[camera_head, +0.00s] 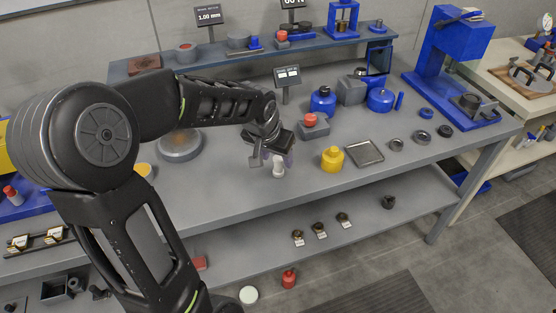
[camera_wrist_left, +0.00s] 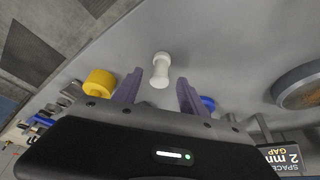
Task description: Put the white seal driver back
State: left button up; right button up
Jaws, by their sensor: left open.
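The white seal driver (camera_head: 278,166) stands on the grey workbench, just below my left gripper in the head view. In the left wrist view the white seal driver (camera_wrist_left: 161,70) shows as a small piece with a wider knob at each end, centred ahead of the jaws. My left gripper (camera_head: 268,158) is open, with its purple fingers on either side of the line to the driver; in the left wrist view the gripper (camera_wrist_left: 160,88) has nothing between its fingertips that I can tell is touching. My right gripper is not in view.
A grey block with a red knob (camera_head: 312,124) sits behind. A round grey plate (camera_head: 180,146) lies left. Blue containers (camera_head: 322,100) and a blue press (camera_head: 452,62) stand farther back.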

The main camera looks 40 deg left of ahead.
pick_arm(q)
jog(key=v, duration=0.9)
jog(key=shift+f, duration=0.1)
dwell(0.5)
